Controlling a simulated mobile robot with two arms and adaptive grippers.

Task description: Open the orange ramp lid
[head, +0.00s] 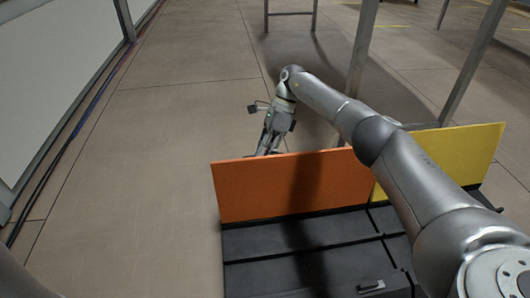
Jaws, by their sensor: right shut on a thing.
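The orange ramp lid (260,190) stands up nearly upright along the far side of a black ramp box (260,245), its broad face toward me. My right arm reaches over from the right, and my right gripper (268,146) is at the far side of the lid, near the left part of its top edge. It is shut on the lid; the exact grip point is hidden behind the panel. My left gripper is not in view.
A yellow lid (455,150) stands up beside the orange one, partly behind my right arm. A black handle (370,287) is on the box's near part. Metal frame legs (362,45) rise behind. The floor (140,190) to the left is clear, up to cables by the wall.

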